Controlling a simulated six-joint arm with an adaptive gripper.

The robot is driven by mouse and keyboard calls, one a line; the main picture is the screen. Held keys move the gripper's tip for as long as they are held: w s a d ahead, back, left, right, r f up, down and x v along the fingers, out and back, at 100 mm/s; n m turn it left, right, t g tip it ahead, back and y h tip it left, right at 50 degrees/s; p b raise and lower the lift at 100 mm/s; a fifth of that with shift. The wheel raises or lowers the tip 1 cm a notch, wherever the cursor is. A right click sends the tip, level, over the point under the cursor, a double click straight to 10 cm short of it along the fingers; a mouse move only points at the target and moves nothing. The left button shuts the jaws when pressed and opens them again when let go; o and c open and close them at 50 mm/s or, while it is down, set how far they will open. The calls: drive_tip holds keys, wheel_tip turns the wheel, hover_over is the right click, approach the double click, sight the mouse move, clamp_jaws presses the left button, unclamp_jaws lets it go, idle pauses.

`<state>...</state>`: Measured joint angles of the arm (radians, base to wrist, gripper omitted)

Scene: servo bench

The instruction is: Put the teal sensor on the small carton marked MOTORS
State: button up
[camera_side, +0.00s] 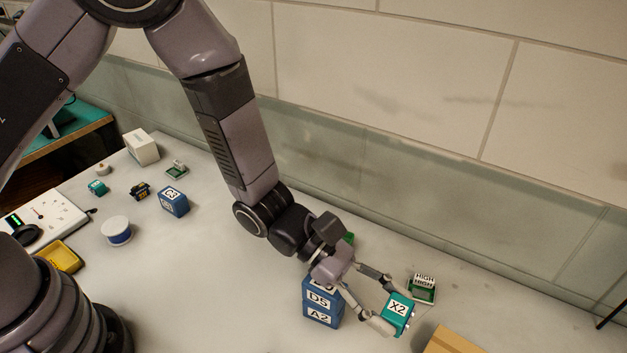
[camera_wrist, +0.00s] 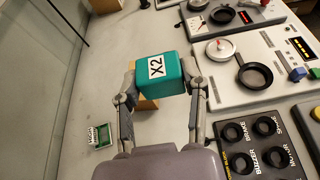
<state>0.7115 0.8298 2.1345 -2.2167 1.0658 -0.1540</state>
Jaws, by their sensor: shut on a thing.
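The teal sensor (camera_side: 398,313) is a block with a white X2 label. It also shows in the wrist view (camera_wrist: 162,73). My gripper (camera_side: 391,305) is shut on it, one finger on each side, and holds it at the right of the bench. A brown cardboard carton (camera_side: 453,342) is partly cut off at the bottom edge of the side view, right of the sensor. In the wrist view a brown piece (camera_wrist: 148,104) shows under the sensor, mostly hidden by it. I cannot read the word MOTORS on any box.
Stacked blue boxes (camera_side: 322,311) stand left of my gripper. A green part marked HIGH (camera_side: 422,289) lies near the wall. A white box (camera_side: 141,147), a blue box (camera_side: 174,202) and a white spool (camera_side: 116,231) are at the left. Dark control panels (camera_wrist: 259,143) lie at right.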

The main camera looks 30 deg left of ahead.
drive_tip(key=w+d+f, duration=0.4)
drive_tip(key=w+d, duration=0.1)
drive_tip(key=d, duration=0.2)
hover_over(456, 353)
drive_tip(key=f, duration=0.5)
drive_tip(key=shift+s+a+f, duration=0.1)
drive_tip(key=shift+s+a, duration=0.05)
drive_tip(key=shift+a, duration=0.05)
drive_tip(key=shift+d+f, duration=0.15)
drive_tip(key=shift+f, duration=1.6)
drive_tip(key=shift+f, duration=0.15)
drive_tip(key=o, duration=1)
drive_tip(key=shift+o, duration=0.2)
